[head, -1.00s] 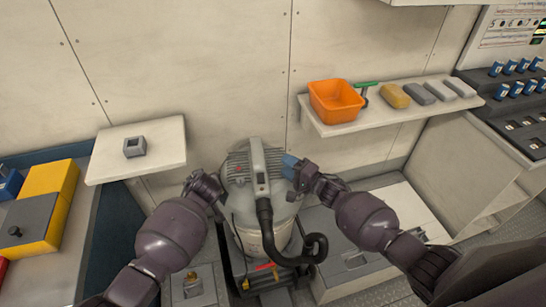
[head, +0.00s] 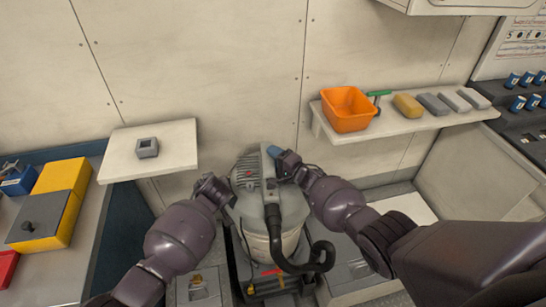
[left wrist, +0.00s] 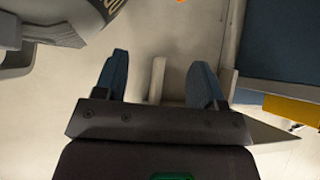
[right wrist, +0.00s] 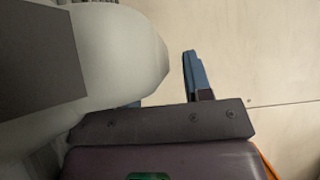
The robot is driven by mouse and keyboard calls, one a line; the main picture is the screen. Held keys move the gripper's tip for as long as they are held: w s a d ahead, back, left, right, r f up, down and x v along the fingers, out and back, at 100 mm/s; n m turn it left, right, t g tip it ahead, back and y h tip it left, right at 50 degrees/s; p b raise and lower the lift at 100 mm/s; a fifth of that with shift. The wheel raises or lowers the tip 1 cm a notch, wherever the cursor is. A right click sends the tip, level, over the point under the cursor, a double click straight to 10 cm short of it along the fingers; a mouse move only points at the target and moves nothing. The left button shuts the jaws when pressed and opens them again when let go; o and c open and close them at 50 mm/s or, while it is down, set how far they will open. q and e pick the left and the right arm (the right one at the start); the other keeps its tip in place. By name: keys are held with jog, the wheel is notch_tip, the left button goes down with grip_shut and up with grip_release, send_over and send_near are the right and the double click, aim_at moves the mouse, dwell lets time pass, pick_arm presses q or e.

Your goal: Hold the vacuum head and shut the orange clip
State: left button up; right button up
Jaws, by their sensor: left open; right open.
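The vacuum stands upright in the middle of the head view, its grey vacuum head (head: 247,174) on top of a pale drum (head: 258,240). My right gripper (head: 277,158) is open at the right upper side of the vacuum head. In the right wrist view a pale rounded part of the vacuum (right wrist: 120,50) hides one finger; I cannot tell whether they touch. My left gripper (head: 222,188) is open beside the vacuum's left side. In the left wrist view its fingers (left wrist: 160,75) have nothing between them. I cannot make out the orange clip for sure.
A black hose (head: 285,262) curls down the vacuum's front. A left shelf (head: 175,150) holds a small grey block (head: 147,148). A right shelf (head: 370,132) holds an orange bin (head: 347,112) and several blocks. A bench with yellow boxes (head: 60,180) is at far left.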

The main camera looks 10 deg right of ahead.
jog(key=shift+a, duration=0.1)
grip_shut()
dwell(0.3)
dwell(1.4)
dwell(0.4)
